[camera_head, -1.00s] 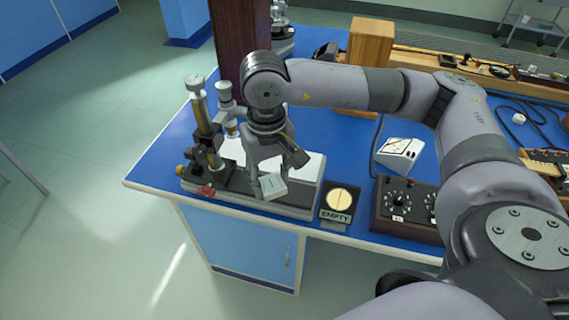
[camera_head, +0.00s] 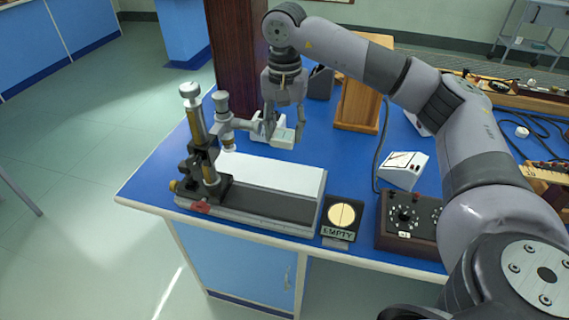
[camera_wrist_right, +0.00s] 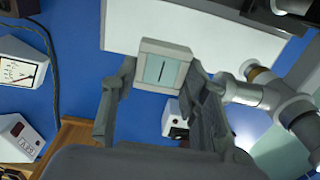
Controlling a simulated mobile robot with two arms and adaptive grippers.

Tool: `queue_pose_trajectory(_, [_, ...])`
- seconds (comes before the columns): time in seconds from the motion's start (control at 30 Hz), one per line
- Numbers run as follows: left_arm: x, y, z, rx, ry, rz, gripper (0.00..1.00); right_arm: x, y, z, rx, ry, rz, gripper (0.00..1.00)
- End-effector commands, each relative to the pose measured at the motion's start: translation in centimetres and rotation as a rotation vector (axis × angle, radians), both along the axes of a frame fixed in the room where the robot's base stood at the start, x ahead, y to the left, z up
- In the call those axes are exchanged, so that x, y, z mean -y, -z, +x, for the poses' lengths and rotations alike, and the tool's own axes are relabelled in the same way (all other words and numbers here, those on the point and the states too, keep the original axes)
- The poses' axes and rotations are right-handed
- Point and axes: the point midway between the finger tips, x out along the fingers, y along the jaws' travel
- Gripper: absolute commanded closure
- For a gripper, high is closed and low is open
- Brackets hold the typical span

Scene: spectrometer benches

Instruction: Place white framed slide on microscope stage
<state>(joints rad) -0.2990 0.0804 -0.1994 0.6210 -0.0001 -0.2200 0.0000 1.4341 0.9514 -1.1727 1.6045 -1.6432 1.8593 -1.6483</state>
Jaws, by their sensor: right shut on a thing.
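My right gripper (camera_head: 285,130) is shut on the white framed slide (camera_head: 285,138) and holds it behind the microscope's white stage. In the right wrist view, the slide (camera_wrist_right: 164,69) sits between the two fingers, with a pale window and a dark line facing the camera. The microscope (camera_head: 205,145) stands at the left of the bench, with a brass tube and black base. Its flat white stage (camera_head: 275,175) is bare in the head view and also shows in the right wrist view (camera_wrist_right: 210,30). My left gripper is not in view.
A small stand marked EMPTY (camera_head: 338,232) is right of the stage. Beyond it are a dark knob box (camera_head: 400,215) and a white meter (camera_head: 403,168). A white device (camera_head: 262,122) is close behind the slide.

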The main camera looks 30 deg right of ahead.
Motion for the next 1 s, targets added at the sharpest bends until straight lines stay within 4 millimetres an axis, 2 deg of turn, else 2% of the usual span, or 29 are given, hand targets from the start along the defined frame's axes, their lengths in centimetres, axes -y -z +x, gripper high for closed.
queue_pose_trajectory(0.1, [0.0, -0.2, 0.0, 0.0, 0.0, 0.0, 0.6, 0.0, 3.0, -0.1, -0.004, -0.001, -0.001, 0.91])
queue_pose_trajectory(0.2, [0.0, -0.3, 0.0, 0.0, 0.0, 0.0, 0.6, 0.0, 4.7, -0.1, -0.003, -0.001, 0.0, 0.91])
queue_pose_trajectory(0.37, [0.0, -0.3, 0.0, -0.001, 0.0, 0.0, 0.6, 0.0, 6.0, 0.0, 0.0, -0.001, 0.0, 0.91])
queue_pose_trajectory(0.6, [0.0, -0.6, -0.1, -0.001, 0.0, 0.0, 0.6, 0.0, 9.4, -0.1, -0.002, -0.001, -0.001, 0.91])
queue_pose_trajectory(0.7, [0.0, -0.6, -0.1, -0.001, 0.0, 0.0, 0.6, 0.0, 10.1, -0.1, 0.0, -0.001, 0.0, 0.91])
queue_pose_trajectory(1.0, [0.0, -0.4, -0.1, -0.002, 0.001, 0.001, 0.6, 0.0, 10.3, 0.0, 0.0, -0.002, 0.0, 0.91])
